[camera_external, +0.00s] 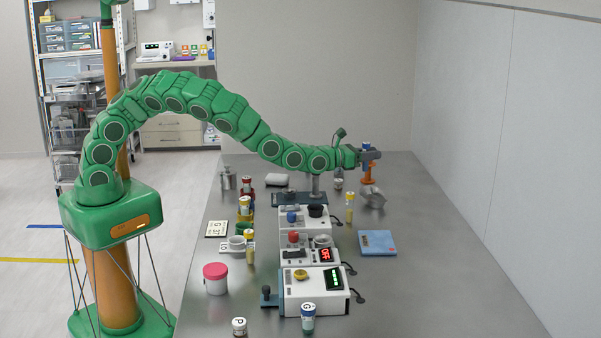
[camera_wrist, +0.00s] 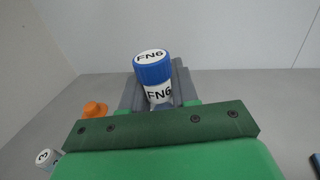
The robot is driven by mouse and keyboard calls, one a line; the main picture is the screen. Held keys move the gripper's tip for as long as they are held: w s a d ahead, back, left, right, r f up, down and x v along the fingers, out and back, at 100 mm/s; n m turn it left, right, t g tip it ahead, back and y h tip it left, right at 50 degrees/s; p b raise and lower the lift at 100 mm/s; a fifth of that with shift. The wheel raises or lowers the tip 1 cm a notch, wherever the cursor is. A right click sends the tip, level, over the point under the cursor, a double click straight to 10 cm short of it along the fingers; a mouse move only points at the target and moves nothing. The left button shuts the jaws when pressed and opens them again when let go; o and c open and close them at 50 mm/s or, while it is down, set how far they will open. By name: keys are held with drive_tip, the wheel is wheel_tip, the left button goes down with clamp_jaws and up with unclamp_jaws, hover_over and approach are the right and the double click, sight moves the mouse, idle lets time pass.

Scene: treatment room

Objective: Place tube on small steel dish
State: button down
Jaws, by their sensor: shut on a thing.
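A tube with a blue cap marked FN6 (camera_wrist: 154,68) stands between the grey fingers of my gripper (camera_wrist: 158,100) in the wrist view. In the external view my gripper (camera_external: 370,155) is at the far end of the table, shut on this tube; its blue cap (camera_external: 366,146) shows above the fingers. The tube's lower part is hidden. A small shiny metal piece (camera_external: 373,197) lies below and in front of my gripper; I cannot tell whether it is the small steel dish. No dish shows clearly in the wrist view.
An orange object (camera_external: 368,174) stands just under my gripper and also shows in the wrist view (camera_wrist: 95,110). A blue flat device (camera_external: 377,243) lies nearer. White instruments (camera_external: 314,292) and several capped tubes crowd the middle. The table's right side (camera_external: 450,270) is clear.

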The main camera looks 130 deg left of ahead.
drive_tip(key=shift+f, duration=4.2)
drive_tip(key=shift+f, duration=0.1)
drive_tip(key=c, duration=0.9)
unclamp_jaws()
drive_tip(key=shift+o, duration=0.2)
drive_tip(key=shift+r+v, duration=0.1)
drive_tip(key=shift+v, duration=1.15)
drive_tip(key=shift+r+v, duration=0.15)
drive_tip(key=shift+v, duration=2.4)
drive_tip(key=shift+f, duration=0.1)
